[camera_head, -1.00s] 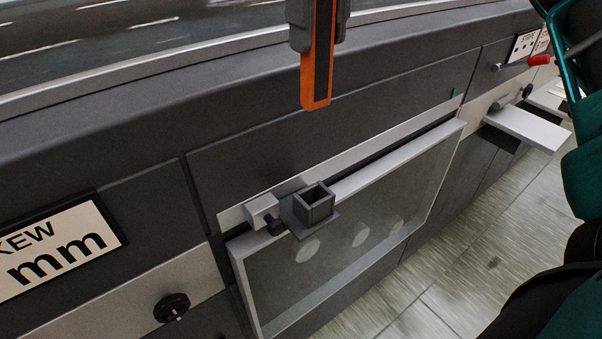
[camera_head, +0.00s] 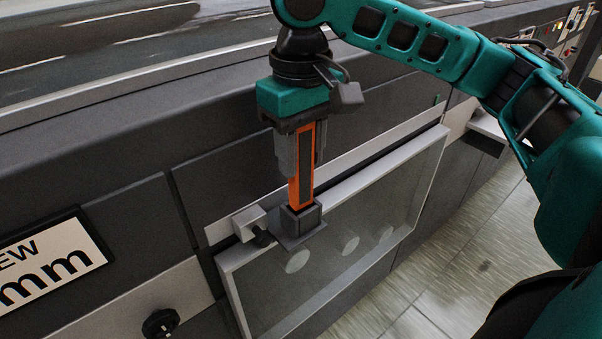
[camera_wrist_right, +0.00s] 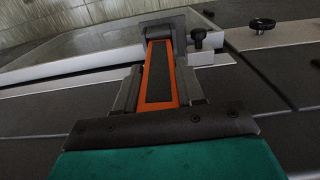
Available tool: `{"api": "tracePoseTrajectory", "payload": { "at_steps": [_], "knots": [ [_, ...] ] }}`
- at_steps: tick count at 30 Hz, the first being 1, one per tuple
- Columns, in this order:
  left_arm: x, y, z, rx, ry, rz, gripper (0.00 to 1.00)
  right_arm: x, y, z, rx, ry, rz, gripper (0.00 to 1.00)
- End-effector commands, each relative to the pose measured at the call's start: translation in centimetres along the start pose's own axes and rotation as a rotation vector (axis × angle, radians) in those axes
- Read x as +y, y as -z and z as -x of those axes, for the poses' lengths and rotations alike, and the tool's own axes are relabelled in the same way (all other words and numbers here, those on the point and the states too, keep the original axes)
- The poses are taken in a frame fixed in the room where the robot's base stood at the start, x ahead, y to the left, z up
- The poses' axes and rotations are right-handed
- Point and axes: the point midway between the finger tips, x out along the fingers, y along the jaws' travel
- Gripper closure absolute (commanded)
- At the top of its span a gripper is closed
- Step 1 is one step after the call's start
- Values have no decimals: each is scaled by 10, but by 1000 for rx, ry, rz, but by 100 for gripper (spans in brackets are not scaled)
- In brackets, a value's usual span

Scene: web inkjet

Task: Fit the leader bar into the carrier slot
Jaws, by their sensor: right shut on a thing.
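The leader bar (camera_head: 302,170) is orange with a dark grey face. It stands upright, and its lower end is at the mouth of the small grey square carrier slot (camera_head: 303,222), with the tip hidden inside the slot walls. My right gripper (camera_head: 300,160) is above the slot, pointing down and shut on the bar. In the right wrist view the bar (camera_wrist_right: 159,75) lies between the fingers and its far end meets the grey carrier slot (camera_wrist_right: 166,22). How deep the bar sits is hidden. My left gripper is not in view.
A framed glass panel (camera_head: 350,262) slopes below the slot, with a small black knob (camera_head: 262,239) beside it. A white plate marked "mm" (camera_head: 45,262) and a larger black knob (camera_head: 160,323) are at lower left. Tiled floor (camera_head: 470,255) is open at right.

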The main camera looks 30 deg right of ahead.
Motion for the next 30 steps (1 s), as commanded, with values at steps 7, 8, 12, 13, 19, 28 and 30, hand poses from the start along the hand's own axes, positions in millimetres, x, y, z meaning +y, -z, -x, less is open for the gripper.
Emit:
{"api": "tracePoseTrajectory", "payload": {
  "at_steps": [7, 8, 12, 13, 19, 28, 30],
  "knots": [
    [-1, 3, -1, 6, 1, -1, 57, 0, -1, -32, -3, -2, 0, 99],
    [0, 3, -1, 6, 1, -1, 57, 0, -1, -36, -2, -1, 0, 99],
    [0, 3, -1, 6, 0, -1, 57, 0, 0, -45, 0, -1, 1, 99],
    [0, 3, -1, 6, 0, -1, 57, 0, 0, -45, 1, 0, 1, 99],
    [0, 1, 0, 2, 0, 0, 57, 0, 0, -45, 1, 0, 1, 99],
    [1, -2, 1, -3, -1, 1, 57, 0, 0, -48, 1, -1, 1, 45],
    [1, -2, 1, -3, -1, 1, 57, 0, 0, -48, 1, -1, 1, 38]
  ]
}}
